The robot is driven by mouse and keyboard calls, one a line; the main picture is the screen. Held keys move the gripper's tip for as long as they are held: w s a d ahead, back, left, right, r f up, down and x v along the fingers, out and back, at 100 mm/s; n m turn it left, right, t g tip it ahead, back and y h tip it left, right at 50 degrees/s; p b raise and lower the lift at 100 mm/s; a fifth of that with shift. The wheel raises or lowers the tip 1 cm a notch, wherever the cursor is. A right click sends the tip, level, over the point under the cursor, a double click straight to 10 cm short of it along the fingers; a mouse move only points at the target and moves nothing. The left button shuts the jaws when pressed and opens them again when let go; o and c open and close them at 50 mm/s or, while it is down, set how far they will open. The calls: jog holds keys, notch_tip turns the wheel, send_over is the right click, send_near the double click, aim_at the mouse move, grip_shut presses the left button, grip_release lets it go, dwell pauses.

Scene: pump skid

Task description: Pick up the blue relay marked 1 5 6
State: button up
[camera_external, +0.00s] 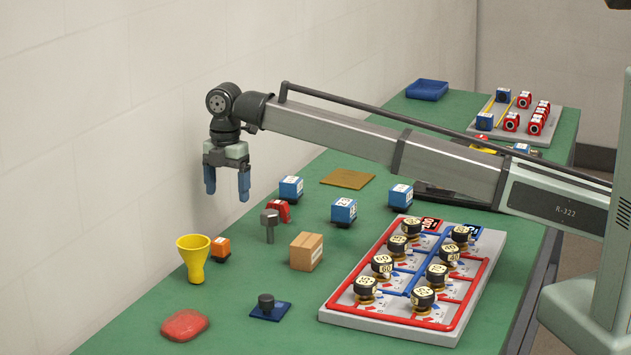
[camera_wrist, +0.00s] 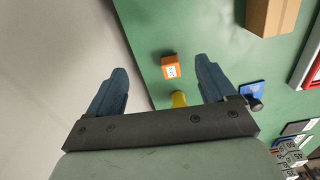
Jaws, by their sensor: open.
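My gripper (camera_external: 227,194) is open and empty, raised above the left part of the green table near the wall. Its two blue fingers also show in the wrist view (camera_wrist: 160,70). Three blue relays with white labels stand on the table right of my gripper: one nearest it (camera_external: 291,188), one in the middle (camera_external: 344,210) and one farther right (camera_external: 400,196). Their labels are too small to read, so I cannot tell which is marked 1 5 6. No blue relay is clear between the fingers in the wrist view; an orange relay (camera_wrist: 170,68) shows there.
A yellow funnel (camera_external: 193,257), a grey knobbed post (camera_external: 269,224), a red part (camera_external: 281,210) and a cardboard box (camera_external: 306,251) stand nearby. A valve panel (camera_external: 480,290) fills the right. A far tray (camera_external: 545,128) holds red and blue relays. A blue bin (camera_external: 427,90) is at the back.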

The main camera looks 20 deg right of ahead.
jog(key=w+d+r+m, duration=0.1)
jog(key=w+d+m, duration=0.1)
jog(key=w+d, duration=0.9)
jog(key=w+d+r+m, duration=0.1)
jog(key=w+d, duration=0.2)
jog(key=d, duration=0.6)
jog(key=w+d+r+m, duration=0.1)
jog(key=w+d, duration=0.1)
jog(key=d, duration=0.7)
jog(key=m, duration=3.2)
send_over(401, 188)
jog(key=f, duration=0.2)
jog(key=shift+f, duration=6.75)
jog(key=shift+c, duration=0.2)
